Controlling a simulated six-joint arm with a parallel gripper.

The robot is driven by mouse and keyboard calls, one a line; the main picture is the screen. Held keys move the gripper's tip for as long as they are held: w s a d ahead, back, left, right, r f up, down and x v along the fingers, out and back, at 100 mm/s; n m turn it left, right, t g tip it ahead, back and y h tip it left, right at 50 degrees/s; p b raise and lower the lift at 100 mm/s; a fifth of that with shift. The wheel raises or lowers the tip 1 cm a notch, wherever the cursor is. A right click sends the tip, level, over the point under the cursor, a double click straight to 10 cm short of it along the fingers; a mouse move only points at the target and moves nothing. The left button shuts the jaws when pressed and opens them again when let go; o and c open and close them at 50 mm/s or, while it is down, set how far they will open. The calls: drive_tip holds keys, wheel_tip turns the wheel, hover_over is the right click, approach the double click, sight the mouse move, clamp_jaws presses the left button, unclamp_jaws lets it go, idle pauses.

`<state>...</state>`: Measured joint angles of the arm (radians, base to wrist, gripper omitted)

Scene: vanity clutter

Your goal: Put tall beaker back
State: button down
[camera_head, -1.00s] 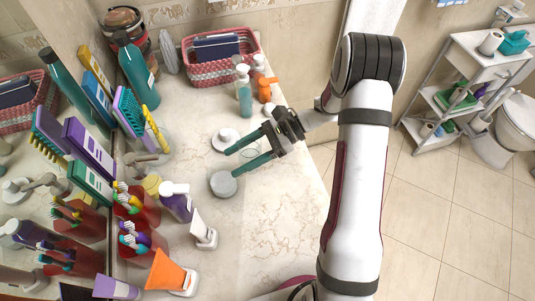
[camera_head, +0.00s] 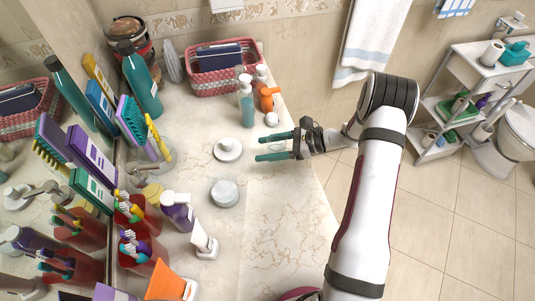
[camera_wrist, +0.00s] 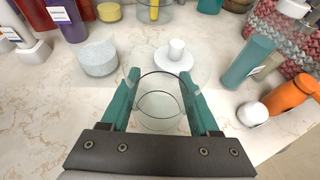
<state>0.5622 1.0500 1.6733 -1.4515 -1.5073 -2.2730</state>
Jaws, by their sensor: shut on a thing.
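The tall beaker (camera_wrist: 160,112) is clear glass. In the wrist view it stands between the two teal fingers of my gripper (camera_wrist: 160,90), which is shut on it. In the head view my gripper (camera_head: 273,146) is over the right part of the counter, near its edge, and the glass between its fingers is hardly visible. I cannot tell whether the beaker's base touches the counter. A white round dish with a knob (camera_head: 227,149) lies left of my gripper and also shows in the wrist view (camera_wrist: 174,61).
A speckled grey jar (camera_head: 224,192) stands at lower left of my gripper. A teal bottle (camera_head: 247,108), an orange bottle (camera_head: 266,99) and a small white ball-like item (camera_head: 271,119) stand above it. The counter (camera_head: 280,215) is clear in front. Brushes and bottles crowd the left.

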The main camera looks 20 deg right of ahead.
drive_tip(key=shift+f, duration=1.55)
drive_tip(key=shift+f, duration=0.15)
drive_tip(key=shift+c, duration=0.6)
unclamp_jaws()
